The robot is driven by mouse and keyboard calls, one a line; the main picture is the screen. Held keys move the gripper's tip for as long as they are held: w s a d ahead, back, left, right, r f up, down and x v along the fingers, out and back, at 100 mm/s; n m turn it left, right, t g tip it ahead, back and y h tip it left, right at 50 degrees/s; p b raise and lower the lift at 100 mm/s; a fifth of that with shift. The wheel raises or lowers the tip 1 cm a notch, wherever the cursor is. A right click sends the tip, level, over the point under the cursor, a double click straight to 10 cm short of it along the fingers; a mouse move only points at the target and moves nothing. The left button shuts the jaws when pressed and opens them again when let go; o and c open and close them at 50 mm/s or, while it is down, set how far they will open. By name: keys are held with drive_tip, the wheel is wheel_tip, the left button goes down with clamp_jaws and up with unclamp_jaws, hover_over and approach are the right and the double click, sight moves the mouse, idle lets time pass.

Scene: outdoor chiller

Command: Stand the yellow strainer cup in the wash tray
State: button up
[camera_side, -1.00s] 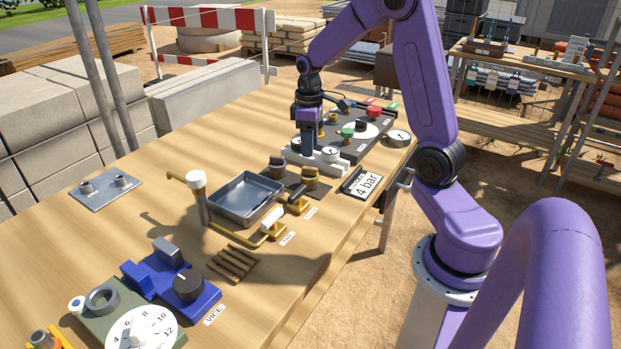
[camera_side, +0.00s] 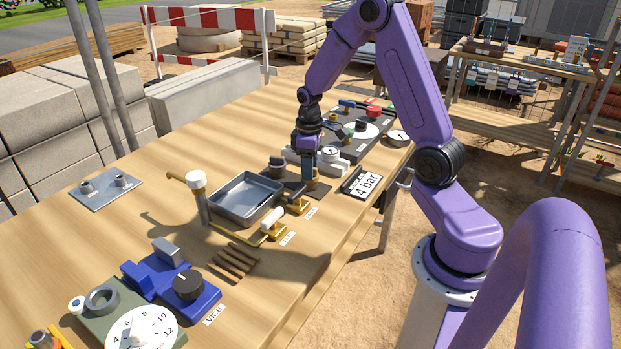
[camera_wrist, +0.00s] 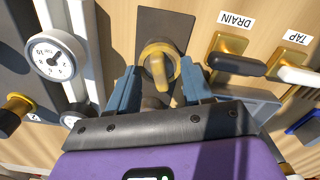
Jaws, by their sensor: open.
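The yellow strainer cup (camera_wrist: 158,62) stands on a dark mat (camera_wrist: 163,24) in the wrist view. My gripper (camera_wrist: 150,88) is open, with one blue finger on each side of the cup; I cannot tell whether either finger touches it. In the side view my gripper (camera_side: 309,180) points down at the cup's place and hides most of the cup. The wash tray (camera_side: 243,217), a shallow grey metal pan, lies just left of the gripper and looks empty.
A gauge block (camera_side: 328,156) sits behind the gripper.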

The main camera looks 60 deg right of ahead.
clamp_jaws()
drive_tip(key=shift+r, duration=3.5)
drive_tip(key=c, duration=0.8)
unclamp_jaws()
clamp_jaws()
